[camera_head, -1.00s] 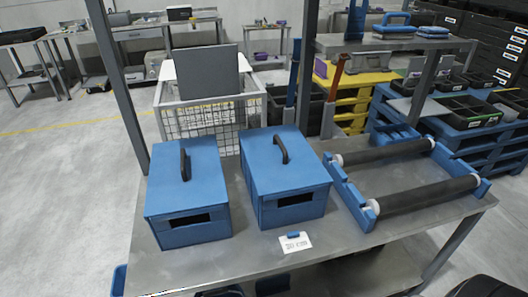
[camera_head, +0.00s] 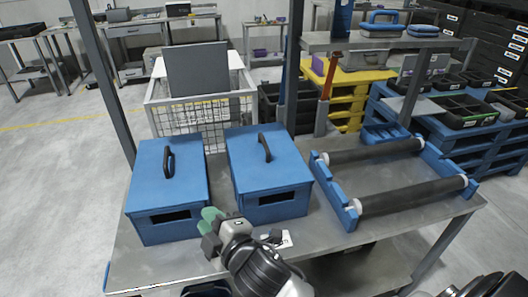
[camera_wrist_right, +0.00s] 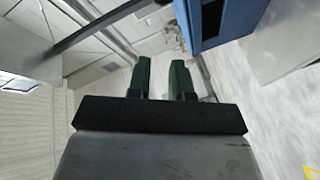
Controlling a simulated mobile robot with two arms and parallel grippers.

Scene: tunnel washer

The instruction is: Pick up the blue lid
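Two blue boxes with blue lids stand side by side on the metal table. The left box's lid (camera_head: 150,178) and the right box's lid (camera_head: 285,168) each carry a black handle, the left handle (camera_head: 168,160) and the right handle (camera_head: 264,147). My right gripper (camera_head: 210,220), with green fingertips, is in front of the boxes, near the gap between them. In the right wrist view its two fingers (camera_wrist_right: 162,78) are apart with nothing between them. A blue box (camera_wrist_right: 220,20) shows at that view's top. My left gripper is not in view.
A blue frame with two black rollers (camera_head: 412,200) sits on the table's right side. A small white label (camera_head: 284,240) lies near the front, partly behind my right arm. A wire basket (camera_head: 205,122) stands behind the table, and a dark upright post (camera_head: 104,85) rises at its left.

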